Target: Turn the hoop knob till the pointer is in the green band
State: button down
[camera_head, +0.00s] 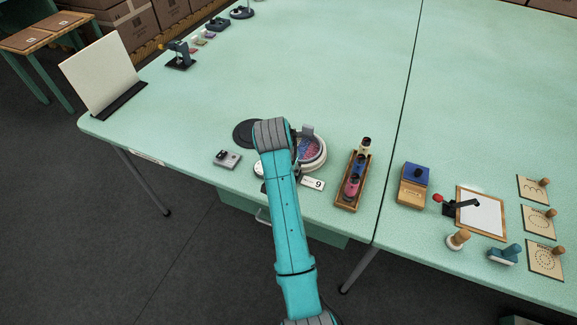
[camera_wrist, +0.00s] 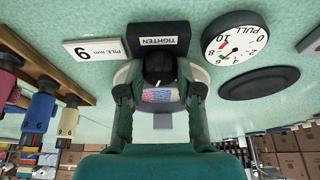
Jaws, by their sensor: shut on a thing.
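The black hoop knob (camera_wrist: 158,68) stands between my fingertips in the wrist view, under a dark plate marked TIGHTEN (camera_wrist: 158,41). My gripper (camera_wrist: 160,90) is shut on the knob, one finger on each side. The hoop (camera_head: 318,152) has a white rim and a coloured patterned middle; my arm hides part of it in the head view. The white round PULL dial (camera_wrist: 236,38) is at upper right in the wrist view, with small green and red marks. I cannot tell clearly whether its pointer is in the green band. My arm hides the gripper in the head view.
A PILE mm 9 card (camera_wrist: 94,50) lies close on the left. A black disc (camera_head: 242,132) and a small grey box (camera_head: 227,159) lie left.

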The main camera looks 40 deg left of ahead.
dwell(0.3)
jog(key=c, duration=0.8)
grip_release()
jog(key=shift+o, duration=0.2)
jog(key=v, duration=1.2)
jog(key=shift+s+f, duration=0.15)
